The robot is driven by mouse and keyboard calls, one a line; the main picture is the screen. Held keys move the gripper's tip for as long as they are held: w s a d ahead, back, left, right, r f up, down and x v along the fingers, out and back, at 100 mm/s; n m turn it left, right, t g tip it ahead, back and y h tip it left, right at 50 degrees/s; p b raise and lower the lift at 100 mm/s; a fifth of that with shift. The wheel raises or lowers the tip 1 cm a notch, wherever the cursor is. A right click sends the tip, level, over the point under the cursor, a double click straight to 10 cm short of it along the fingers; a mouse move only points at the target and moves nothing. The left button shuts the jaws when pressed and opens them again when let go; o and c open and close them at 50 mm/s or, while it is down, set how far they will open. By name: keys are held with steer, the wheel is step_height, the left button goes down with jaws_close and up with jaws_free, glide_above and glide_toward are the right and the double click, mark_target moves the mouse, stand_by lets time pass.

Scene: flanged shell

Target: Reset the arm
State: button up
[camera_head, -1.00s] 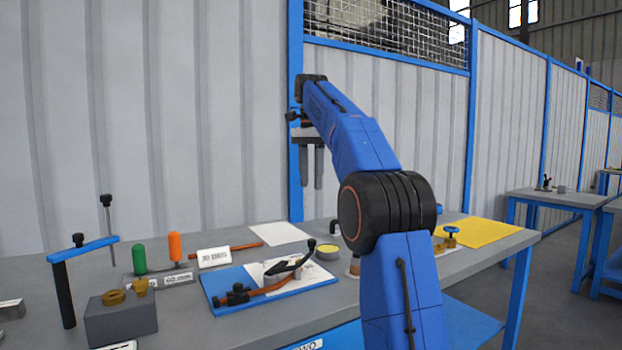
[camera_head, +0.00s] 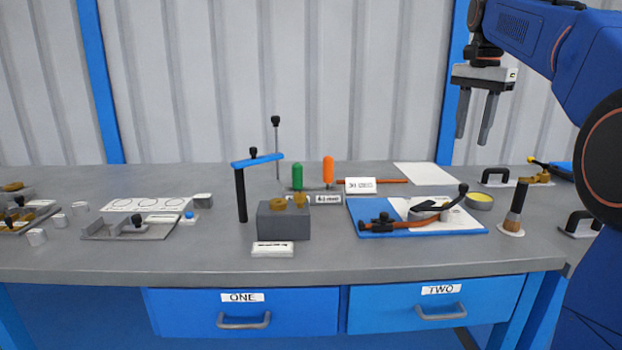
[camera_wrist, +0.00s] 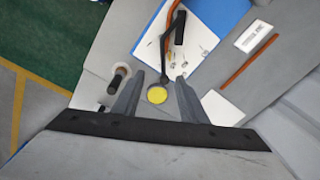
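My gripper (camera_head: 477,117) hangs fingers down at the upper right of the head view, in front of the wall and well above the workbench. Its two fingers stand apart with nothing between them. In the wrist view the open fingers (camera_wrist: 158,95) point down over the bench, and a small round tin with yellow contents (camera_wrist: 157,95) shows far below, between them. My blue arm (camera_head: 585,70) is bent along the right edge of the head view. Its lower part runs out of the picture.
The grey workbench (camera_head: 350,256) holds a blue board (camera_head: 380,228) with a clamp, a grey block (camera_head: 283,222) with brass rings, green and orange handles, a blue-topped stand (camera_head: 257,160) and an upright brush-like tool (camera_head: 516,205). Drawers ONE (camera_head: 243,312) and TWO (camera_head: 437,303) are shut.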

steer(key=s+a+f+n+t, duration=0.1)
steer(key=s+a+f+n, duration=0.2)
steer(key=s+f, duration=0.8)
steer(key=s+a+f+n+t, duration=0.1)
steer(key=s+a+f+n, duration=0.2)
steer(key=s+f, duration=0.8)
steer(key=s+a+f+n+t, duration=0.1)
steer(key=s+a+f+n, duration=0.3)
steer(key=s+f, duration=0.7)
steer(key=shift+s+f+n+t, duration=0.15)
steer(key=shift+f+n+t, duration=0.25)
steer(key=shift+f+n, duration=0.45)
